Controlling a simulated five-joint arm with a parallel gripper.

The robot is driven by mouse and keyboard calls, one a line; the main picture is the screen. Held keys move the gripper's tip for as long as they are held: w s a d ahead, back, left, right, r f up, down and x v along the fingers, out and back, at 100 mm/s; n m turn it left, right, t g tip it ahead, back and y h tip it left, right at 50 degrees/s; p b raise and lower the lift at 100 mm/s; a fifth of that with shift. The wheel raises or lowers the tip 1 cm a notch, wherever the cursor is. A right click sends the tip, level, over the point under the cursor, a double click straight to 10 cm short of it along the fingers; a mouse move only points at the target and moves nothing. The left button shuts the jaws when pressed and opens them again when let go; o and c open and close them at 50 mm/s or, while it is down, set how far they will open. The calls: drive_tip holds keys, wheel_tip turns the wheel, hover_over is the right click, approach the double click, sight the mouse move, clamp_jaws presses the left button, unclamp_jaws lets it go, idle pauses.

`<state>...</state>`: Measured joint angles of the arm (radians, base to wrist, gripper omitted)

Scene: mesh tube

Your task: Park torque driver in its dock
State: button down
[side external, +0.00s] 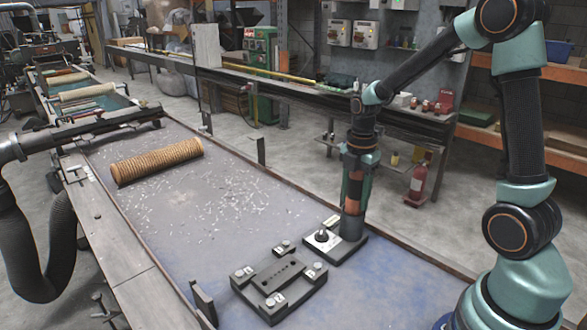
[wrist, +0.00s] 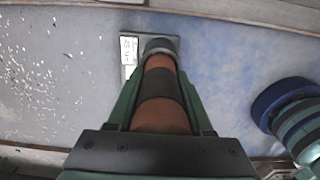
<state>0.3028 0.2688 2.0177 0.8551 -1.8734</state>
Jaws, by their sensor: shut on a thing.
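The torque driver (side external: 351,202), orange with dark bands, stands about upright in the side external view. My gripper (side external: 354,188) is shut on it from above. In the wrist view the driver (wrist: 161,84) lies between the two green fingers of my gripper (wrist: 161,100). Its lower end meets or overlaps the dark dock plate (side external: 347,251), which has a pale label and a black knob on its left. The dock (wrist: 133,37) and its white label also show in the wrist view. The driver's tip is hidden, so I cannot tell how deep it sits.
A black fixture block (side external: 278,282) with several bolt heads and white labels lies in front left of the dock. A tan mesh tube (side external: 157,161) lies farther back on the table. Pale chips are scattered on the blue-grey table top (side external: 400,282). Raised rails edge the table.

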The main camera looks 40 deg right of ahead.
drive_tip(key=shift+f, duration=0.35)
idle(0.3)
drive_tip(key=shift+c, duration=1.1)
unclamp_jaws()
wheel_tip(320, 180, up, 11)
drive_tip(key=shift+r, duration=0.2)
drive_tip(key=shift+a+r, duration=0.15)
drive_tip(key=shift+r, duration=0.3)
drive_tip(key=s+a+r+m+t, duration=0.1)
drive_tip(key=s+a+m+t, duration=0.1)
drive_tip(key=a+m, duration=0.3)
drive_tip(key=s+a+r+m+t, duration=0.1)
drive_tip(key=s+a+m+t, duration=0.2)
drive_tip(key=m, duration=1)
drive_tip(key=s+a, duration=0.2)
drive_tip(key=a, duration=0.1)
drive_tip(key=shift+s+t, duration=0.15)
drive_tip(key=shift+t, duration=0.15)
drive_tip(key=shift+r, duration=0.1)
